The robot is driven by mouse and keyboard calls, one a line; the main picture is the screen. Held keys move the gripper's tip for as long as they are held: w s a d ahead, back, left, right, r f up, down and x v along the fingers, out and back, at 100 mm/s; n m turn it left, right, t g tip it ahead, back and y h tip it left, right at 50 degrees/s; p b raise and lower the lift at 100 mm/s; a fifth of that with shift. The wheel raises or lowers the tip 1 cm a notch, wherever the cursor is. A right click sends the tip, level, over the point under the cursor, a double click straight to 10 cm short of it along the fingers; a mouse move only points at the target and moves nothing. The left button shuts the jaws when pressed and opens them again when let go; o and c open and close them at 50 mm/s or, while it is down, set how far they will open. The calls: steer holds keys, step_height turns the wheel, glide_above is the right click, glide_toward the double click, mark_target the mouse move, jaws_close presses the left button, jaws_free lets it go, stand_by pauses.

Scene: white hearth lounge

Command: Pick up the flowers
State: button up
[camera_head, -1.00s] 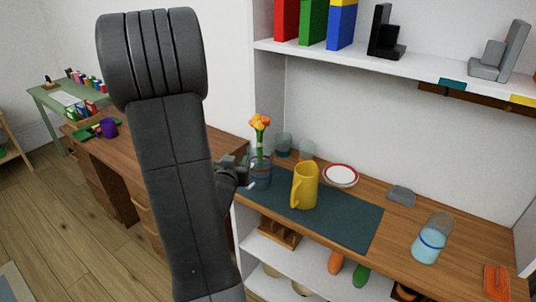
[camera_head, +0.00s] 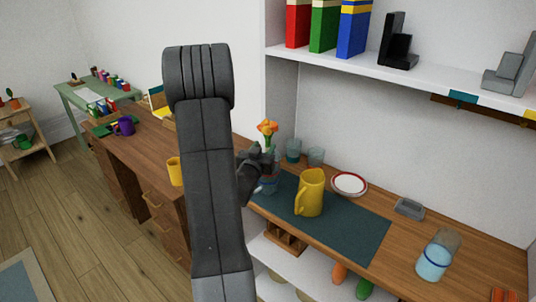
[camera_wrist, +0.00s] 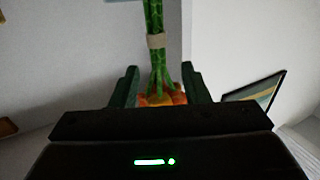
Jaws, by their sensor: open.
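The fingers are apart, with gaps on both sides of the stems.
Two glasses (camera_head: 293,150) stand behind, with a red-rimmed plate (camera_head: 349,184) to the right. A shelf (camera_head: 400,75) overhangs the counter. A yellow mug (camera_head: 174,171) is on the desk at left.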

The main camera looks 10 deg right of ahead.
mark_target(267, 142)
steer(key=p+x, duration=0.1)
steer(key=x, duration=0.3)
steer(key=shift+w+d+r+p, duration=0.15)
steer(key=shift+w+d+p, duration=0.15)
steer(key=shift+p, duration=0.1)
jaws_close()
